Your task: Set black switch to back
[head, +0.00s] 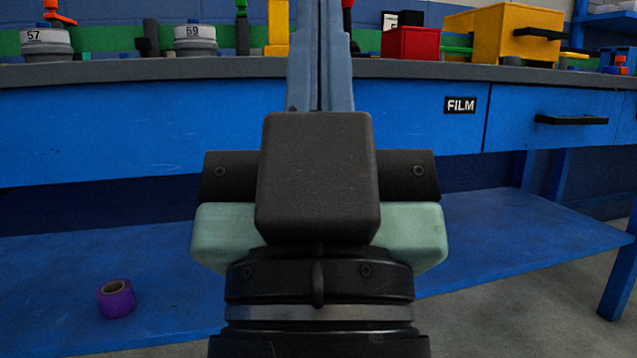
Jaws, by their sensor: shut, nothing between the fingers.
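My gripper (320,60) points forward over the bench edge, its two long grey-blue fingers shut together with nothing between them. The fingertips run out of the top of the head view. A black upright piece (152,38) stands on the bench between two grey round dials and may be the black switch. Another dark upright piece with a green top (242,32) stands nearer my fingers, to their left. I cannot tell for sure which is the black switch, nor its setting. My fingers hide the part of the bench behind them.
Dials marked 57 (46,42) and 59 (195,40) stand at left. A yellow post (277,28), red box (410,43) and yellow box with black handle (515,33) are on the bench (440,71). A FILM drawer (420,120) is below. Purple tape (117,300) lies low.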

